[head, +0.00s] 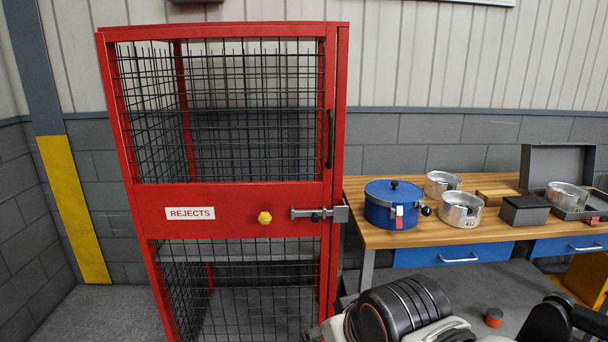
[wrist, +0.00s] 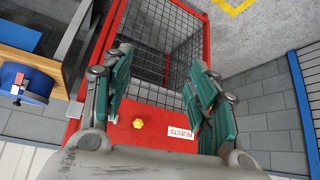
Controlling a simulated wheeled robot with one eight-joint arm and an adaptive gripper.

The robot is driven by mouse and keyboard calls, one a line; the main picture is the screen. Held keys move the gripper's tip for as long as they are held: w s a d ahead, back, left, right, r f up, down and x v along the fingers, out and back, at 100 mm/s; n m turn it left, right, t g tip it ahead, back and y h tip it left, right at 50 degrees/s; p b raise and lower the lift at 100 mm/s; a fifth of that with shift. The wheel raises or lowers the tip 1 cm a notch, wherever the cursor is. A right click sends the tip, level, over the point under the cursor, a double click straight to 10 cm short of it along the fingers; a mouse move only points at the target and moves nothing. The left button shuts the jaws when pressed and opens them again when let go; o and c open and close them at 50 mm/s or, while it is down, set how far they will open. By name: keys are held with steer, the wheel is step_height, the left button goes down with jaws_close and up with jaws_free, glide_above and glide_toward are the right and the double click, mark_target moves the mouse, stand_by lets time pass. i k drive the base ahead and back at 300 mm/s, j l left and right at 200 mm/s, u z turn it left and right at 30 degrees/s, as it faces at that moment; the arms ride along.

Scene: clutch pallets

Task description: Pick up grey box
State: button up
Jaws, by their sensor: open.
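A small dark grey box (head: 525,210) with a lid sits on the wooden workbench at the right of the head view. Behind it stands a larger grey case (head: 556,165) with its lid raised and a metal part in it. I cannot tell which of the two is meant. My gripper (wrist: 158,88) shows in the wrist view with its two green-padded fingers wide apart and nothing between them. It faces the red reject cage (wrist: 190,142), away from both grey boxes. Neither box shows clearly in the wrist view.
The red mesh cage (head: 240,212) with a latch stands left of the workbench (head: 400,238). On the bench are a blue pot (head: 392,204), metal cups (head: 461,208) and a wooden block (head: 496,195). My arm blocks the lower part of the head view.

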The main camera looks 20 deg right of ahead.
mark_target(531, 210)
steer(key=z, duration=1.95)
steer(key=i+j, duration=0.1)
steer(key=i, duration=0.5)
steer(key=i+j+z, duration=0.1)
steer(key=i, duration=0.5)
steer(key=i+j, duration=0.15)
steer(key=i, duration=0.45)
steer(key=i+j, duration=0.1)
steer(key=i, duration=0.45)
steer(key=z, duration=0.05)
